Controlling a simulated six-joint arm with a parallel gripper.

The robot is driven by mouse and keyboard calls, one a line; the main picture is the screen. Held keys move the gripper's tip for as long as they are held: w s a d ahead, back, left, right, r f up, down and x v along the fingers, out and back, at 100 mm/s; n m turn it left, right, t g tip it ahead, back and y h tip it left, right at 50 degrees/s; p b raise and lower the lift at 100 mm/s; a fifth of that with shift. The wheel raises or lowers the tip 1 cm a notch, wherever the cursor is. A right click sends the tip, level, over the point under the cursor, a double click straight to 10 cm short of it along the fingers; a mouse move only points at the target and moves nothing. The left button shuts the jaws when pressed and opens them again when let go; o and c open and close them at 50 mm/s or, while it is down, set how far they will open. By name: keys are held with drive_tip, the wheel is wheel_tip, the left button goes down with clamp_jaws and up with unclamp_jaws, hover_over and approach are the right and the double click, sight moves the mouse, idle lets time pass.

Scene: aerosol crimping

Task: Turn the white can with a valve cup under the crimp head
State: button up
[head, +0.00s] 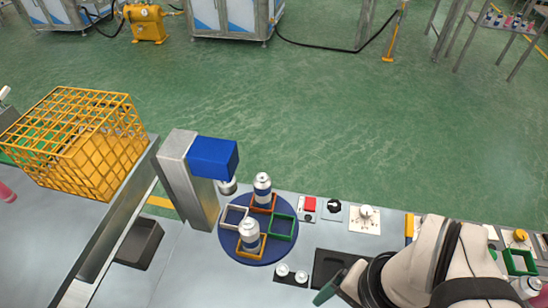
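A round blue turntable (228,219) carries square holders in white (232,216), orange-red (274,206), green (292,226) and yellow (262,252). A white can with a blue band (262,187) stands upright in the orange-red holder at the back. A similar can (249,235) stands in the yellow holder at the front. I cannot tell which has a valve cup. The grey crimp head (227,187) hangs below a blue box (213,158), above the turntable's back-left edge. My gripper (328,288) is at the bottom, right of the turntable, apart from both cans; its finger opening is hidden.
A grey column (186,180) stands left of the turntable. Right of it are a red button (309,204), a black knob (334,206) and a white dial plate (366,225). A dark plate (328,262) and two small pale round pieces (282,270) lie near my gripper. A yellow crate (85,140) stands left.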

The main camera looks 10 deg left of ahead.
drive_tip(key=n+h, duration=0.2)
drive_tip(key=n, duration=1.5)
hover_over(335, 205)
wheel_tip(335, 205, down, 4)
wheel_tip(335, 205, down, 14)
drive_tip(key=shift+f, duration=0.6)
clamp_jaws()
